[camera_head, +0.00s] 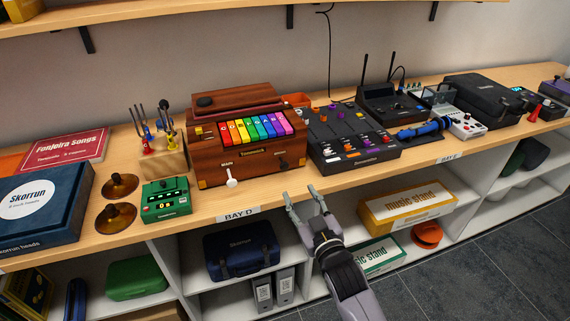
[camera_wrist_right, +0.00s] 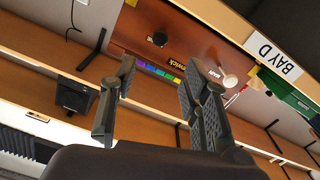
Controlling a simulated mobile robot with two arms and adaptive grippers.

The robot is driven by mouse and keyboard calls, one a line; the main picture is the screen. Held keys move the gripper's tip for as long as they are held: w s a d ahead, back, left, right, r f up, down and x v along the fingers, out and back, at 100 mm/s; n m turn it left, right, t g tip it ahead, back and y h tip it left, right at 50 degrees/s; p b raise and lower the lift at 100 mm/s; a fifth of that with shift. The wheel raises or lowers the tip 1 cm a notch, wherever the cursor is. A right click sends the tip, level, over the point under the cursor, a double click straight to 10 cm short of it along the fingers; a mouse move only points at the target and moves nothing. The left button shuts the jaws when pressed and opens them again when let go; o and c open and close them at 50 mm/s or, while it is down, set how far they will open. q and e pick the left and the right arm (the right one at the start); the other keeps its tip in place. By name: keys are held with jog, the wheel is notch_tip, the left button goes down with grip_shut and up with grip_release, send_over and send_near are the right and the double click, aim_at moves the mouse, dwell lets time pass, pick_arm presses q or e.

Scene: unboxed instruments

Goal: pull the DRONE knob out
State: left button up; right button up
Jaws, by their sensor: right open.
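A brown wooden keyboard box (camera_head: 210,150) with rainbow keys stands on the shelf top; its front also shows in the right wrist view (camera_wrist_right: 185,40). A white knob (camera_head: 231,181) sticks out at its front left, and it also shows in the right wrist view (camera_wrist_right: 228,80). A dark knob (camera_head: 283,165) sits at the front right and also shows in the wrist view (camera_wrist_right: 159,39). My right gripper (camera_head: 301,192) is open and empty, in front of and below the dark knob, apart from the box.
A green device (camera_head: 166,200) and brass cymbals (camera_head: 115,218) stand left of the box. A dark mixer panel (camera_head: 350,148) stands close on its right. The shelf edge with a BAY D label (camera_head: 238,215) runs below. The lower shelf holds a blue case (camera_head: 242,250).

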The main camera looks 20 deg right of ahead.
aim_at(285, 167)
jog(key=w, duration=0.7)
jog(key=w+p, duration=0.1)
jog(key=w, duration=0.5)
jog(key=shift+w+a, duration=0.2)
jog(key=shift+w, duration=0.15)
jog(key=shift+c, duration=0.2)
grip_shut()
